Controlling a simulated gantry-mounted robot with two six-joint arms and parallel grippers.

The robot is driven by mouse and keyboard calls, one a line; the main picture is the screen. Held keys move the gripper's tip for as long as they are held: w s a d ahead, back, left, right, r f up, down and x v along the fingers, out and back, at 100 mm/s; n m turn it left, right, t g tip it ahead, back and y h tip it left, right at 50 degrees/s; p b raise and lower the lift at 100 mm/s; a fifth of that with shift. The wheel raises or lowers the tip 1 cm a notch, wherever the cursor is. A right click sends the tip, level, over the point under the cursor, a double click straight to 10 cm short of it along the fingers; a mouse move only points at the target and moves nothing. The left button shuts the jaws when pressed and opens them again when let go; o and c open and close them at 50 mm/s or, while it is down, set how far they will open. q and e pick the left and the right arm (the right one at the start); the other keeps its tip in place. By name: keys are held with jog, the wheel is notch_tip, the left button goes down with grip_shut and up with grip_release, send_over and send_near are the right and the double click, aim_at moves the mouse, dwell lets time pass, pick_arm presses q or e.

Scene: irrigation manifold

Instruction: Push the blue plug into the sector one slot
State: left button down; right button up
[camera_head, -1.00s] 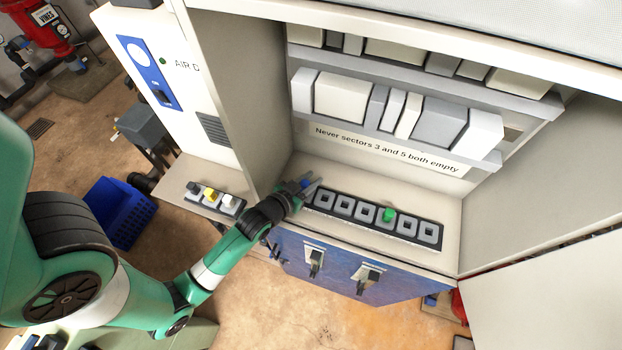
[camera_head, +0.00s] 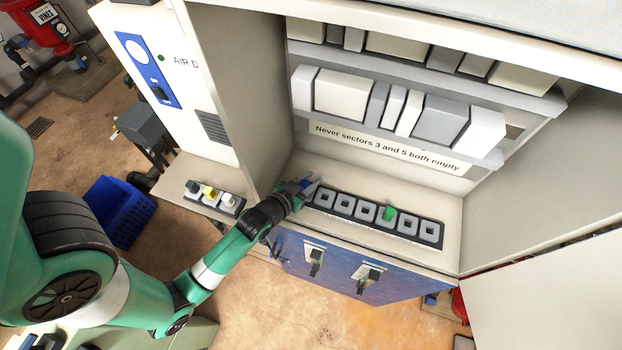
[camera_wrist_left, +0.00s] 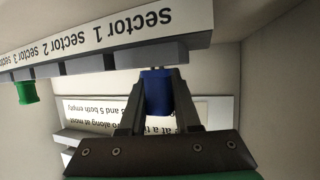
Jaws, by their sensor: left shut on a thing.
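My left gripper (camera_wrist_left: 158,98) is shut on the blue plug (camera_wrist_left: 157,90). In the head view, the left gripper (camera_head: 307,186) is at the left end of the slot strip (camera_head: 372,229), and its fingers largely hide the plug. In the left wrist view, which shows the strip upside down, the plug's end meets or nearly meets the grey sector 1 slot block (camera_wrist_left: 152,57). I cannot tell whether any of it is inside. A green plug (camera_head: 388,214) stands in a slot further right. It also shows in the left wrist view (camera_wrist_left: 27,92). My right gripper is not seen.
A small side rack (camera_head: 214,199) with a yellow and a white plug sits on the left ledge. Cabinet walls (camera_head: 237,90) and a shelf (camera_head: 420,137) close in the strip. A sign reads "Never sectors 3 and 5 both empty" (camera_head: 386,148). Two levers (camera_head: 366,280) are on the blue front.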

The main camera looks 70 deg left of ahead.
pick_arm(q)
jog(key=shift+f, duration=0.1)
jog(key=c, duration=0.9)
grip_release()
jog(key=shift+p+v, duration=0.9)
jog(key=shift+v, duration=0.55)
jog(key=shift+p+v, duration=0.6)
jog(key=shift+v, duration=0.9)
jog(key=shift+p+v, duration=0.35)
jog(key=shift+v, duration=2.2)
